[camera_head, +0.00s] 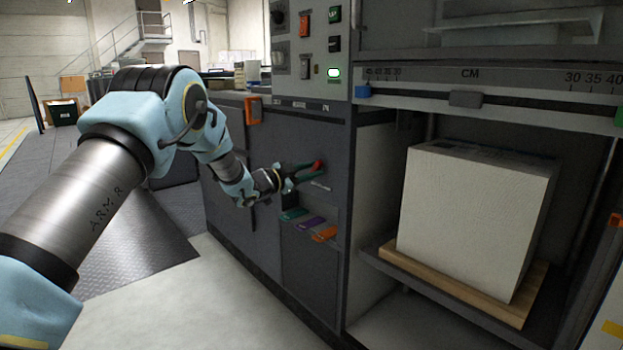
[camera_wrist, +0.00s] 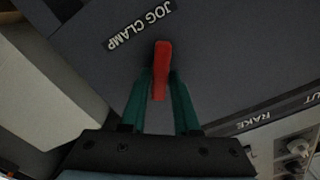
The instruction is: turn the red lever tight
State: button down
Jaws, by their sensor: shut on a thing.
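The red lever (camera_wrist: 161,72) sticks out of a dark grey machine panel beside a "JOG CLAMP" label (camera_wrist: 140,27) in the wrist view. My gripper (camera_wrist: 162,82) has green fingers, one on each side of the lever, and is shut on it. In the head view my gripper (camera_head: 307,172) reaches the panel from the left, and the red lever (camera_head: 318,166) shows at its fingertips. The lever's base and the exact contact with the fingers are partly hidden.
Green, purple and orange tabs (camera_head: 311,223) stick out below the lever. A control panel (camera_head: 311,52) with buttons and a lit green lamp is above. A white paper stack (camera_head: 468,216) stands on a wooden pallet (camera_head: 448,285) in the bay at right. Open floor lies in front.

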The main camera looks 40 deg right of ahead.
jog(key=m+b, duration=0.6)
jog(key=m, duration=0.1)
jog(key=f+m+b, duration=0.1)
jog(key=m+b, duration=0.3)
jog(key=shift+s, duration=0.15)
jog(key=shift+r, duration=0.1)
dwell(0.4)
jog(key=c, duration=0.8)
grip_release()
jog(key=shift+o, duration=0.2)
jog(key=a+p, duration=0.1)
jog(key=a, duration=1)
jog(key=shift+w+p, duration=0.3)
